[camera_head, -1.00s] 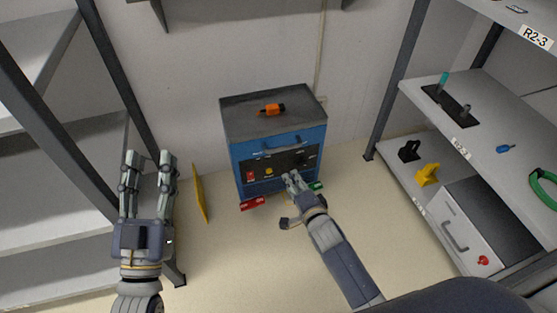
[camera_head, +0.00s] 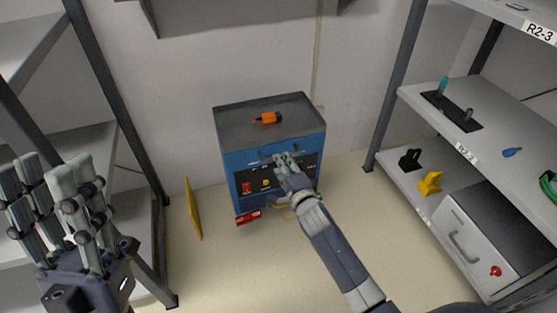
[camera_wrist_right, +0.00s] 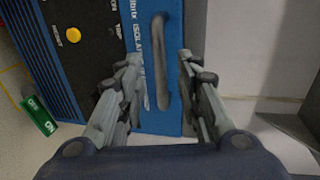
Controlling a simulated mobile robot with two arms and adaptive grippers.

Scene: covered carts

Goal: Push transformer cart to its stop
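The blue cart with a dark grey top (camera_head: 235,118) stands against the back wall; I take it for the transformer cart. Its front has a dark control panel and a bar handle, which shows in the right wrist view (camera_wrist_right: 160,60). My right gripper (camera_head: 284,158) is at the handle and hides part of it. In the right wrist view its fingers (camera_wrist_right: 157,62) are apart, with the handle between them; contact cannot be told. My left gripper (camera_head: 50,172) is open and empty at the lower left, away from the cart. The stop is not clearly visible.
An orange tool (camera_head: 267,118) lies on the cart top. Shelves flank both sides; a grey box (camera_head: 470,240) is on the right one. The floor before the cart is clear.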

